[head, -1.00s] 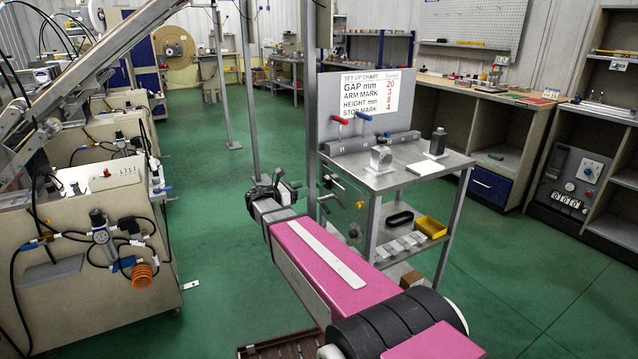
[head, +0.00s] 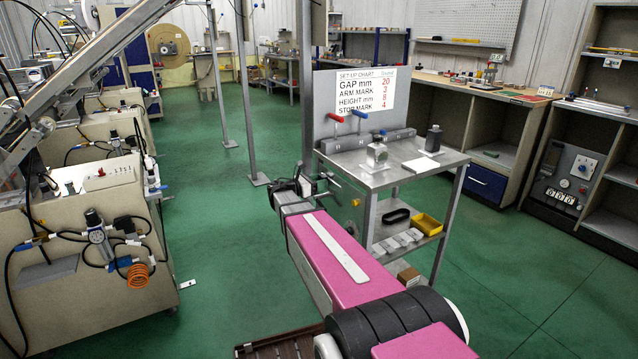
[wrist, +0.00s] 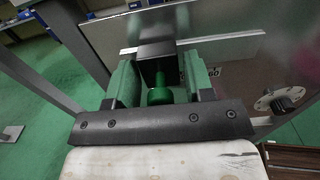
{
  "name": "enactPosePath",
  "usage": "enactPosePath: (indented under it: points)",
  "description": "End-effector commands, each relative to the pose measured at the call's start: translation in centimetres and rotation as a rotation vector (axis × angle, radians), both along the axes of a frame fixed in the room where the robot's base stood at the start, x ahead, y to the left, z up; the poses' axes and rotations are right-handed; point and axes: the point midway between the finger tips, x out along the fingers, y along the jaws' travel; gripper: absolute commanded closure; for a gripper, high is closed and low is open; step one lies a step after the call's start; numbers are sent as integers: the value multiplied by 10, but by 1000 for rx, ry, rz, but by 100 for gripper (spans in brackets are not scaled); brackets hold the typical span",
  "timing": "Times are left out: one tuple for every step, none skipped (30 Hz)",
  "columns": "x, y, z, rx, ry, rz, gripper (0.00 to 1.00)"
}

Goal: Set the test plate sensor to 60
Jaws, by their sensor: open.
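In the wrist view, a dark block with a green knob (wrist: 160,93) under it sits in front of a metal panel (wrist: 237,48). A small label (wrist: 214,72) that seems to read 60 shows just right of it, partly hidden. My gripper (wrist: 163,85) is open, with one green finger on each side of the knob; I cannot tell whether either touches it. In the head view my gripper (head: 300,186) is at the left side of the metal bench (head: 385,178). The sensor itself is too small to make out there.
A round dial (wrist: 283,99) is on the panel at right in the wrist view. In the head view, a set-up chart (head: 360,92) stands behind the bench, and a yellow bin (head: 427,224) is on its lower shelf. Open green floor lies left of my arm.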

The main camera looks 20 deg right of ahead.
Motion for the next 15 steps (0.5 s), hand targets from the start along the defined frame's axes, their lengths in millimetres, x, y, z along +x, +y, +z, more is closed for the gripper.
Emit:
enactPosePath:
  points:
    - [0, 0, 0, 0, 0, 0, 62]
    - [0, 0, 0, 0, 0, 0, 72]
    - [0, 0, 0, 0, 0, 0, 85]
    - [0, 0, 0, 0, 0, 0, 94]
    - [0, 0, 0, 0, 0, 0, 100]
    - [0, 0, 0, 0, 0, 0, 100]
    - [0, 0, 0, 0, 0, 0, 100]
    - [-1, 0, 0, 0, 0, 0, 100]
    - [-4, 0, 0, 0, 0, 0, 100]
    - [-7, -1, 0, 0, 0, -1, 100]
    - [-10, -2, 0, 0, 0, -1, 100]
    - [-17, -3, 0, 0, 1, -1, 100]
    - [-22, -4, 0, 0, 1, -1, 100]
    - [-28, -5, 0, 0, 1, -1, 100]
    - [-37, -6, 0, 1, 2, -2, 100]
